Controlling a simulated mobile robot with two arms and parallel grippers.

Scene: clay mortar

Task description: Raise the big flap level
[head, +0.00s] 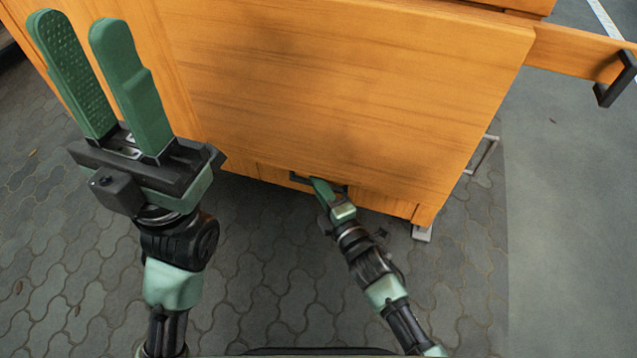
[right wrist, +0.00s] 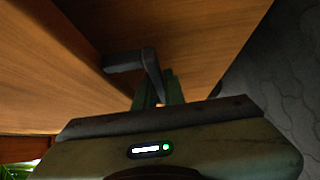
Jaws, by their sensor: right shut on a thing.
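The big flap (head: 350,85) is a broad orange wooden panel across the upper middle of the head view. A dark bracket handle (head: 299,178) shows near its lower edge, partly hidden by my right gripper. My right gripper (head: 320,186) is shut on this handle. In the right wrist view the handle (right wrist: 126,62) stands out from a wooden face (right wrist: 60,75), and the green fingers (right wrist: 163,88) are at its free end. My left gripper (head: 80,28) is open and empty, raised at the left of the head view.
A wooden drawer-like part (head: 575,50) with a black handle (head: 617,80) juts out at the upper right. A grey metal foot (head: 422,232) stands under the lower right corner. The paved floor (head: 265,280) in front is clear.

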